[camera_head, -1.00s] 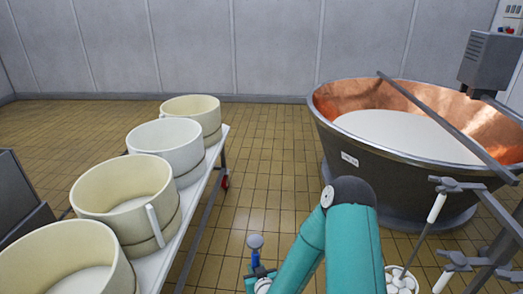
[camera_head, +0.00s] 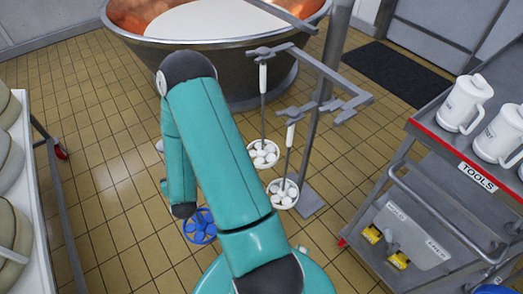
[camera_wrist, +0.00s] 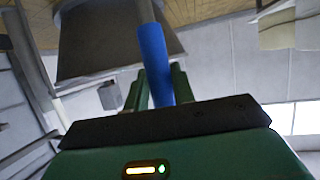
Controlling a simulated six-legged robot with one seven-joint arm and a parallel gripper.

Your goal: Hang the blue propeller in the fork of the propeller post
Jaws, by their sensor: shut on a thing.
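The blue propeller's disc (camera_head: 201,226) shows low in the head view, left of the post and partly behind my arm. Its blue handle (camera_wrist: 153,55) stands between the fingers of my gripper (camera_wrist: 160,88) in the wrist view, and the gripper is shut on it. The gripper is hidden behind my arm in the head view. The propeller post (camera_head: 329,70) is a grey upright with side brackets, right of my arm. Two white propellers (camera_head: 263,155) (camera_head: 284,193) hang from its forks.
A copper vat (camera_head: 215,60) stands behind the post. A red-edged tool cart (camera_head: 430,140) with white jugs (camera_head: 465,103) is on the right. A white rack (camera_head: 35,190) with tubs is at the left edge. Tiled floor lies open between the rack and my arm.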

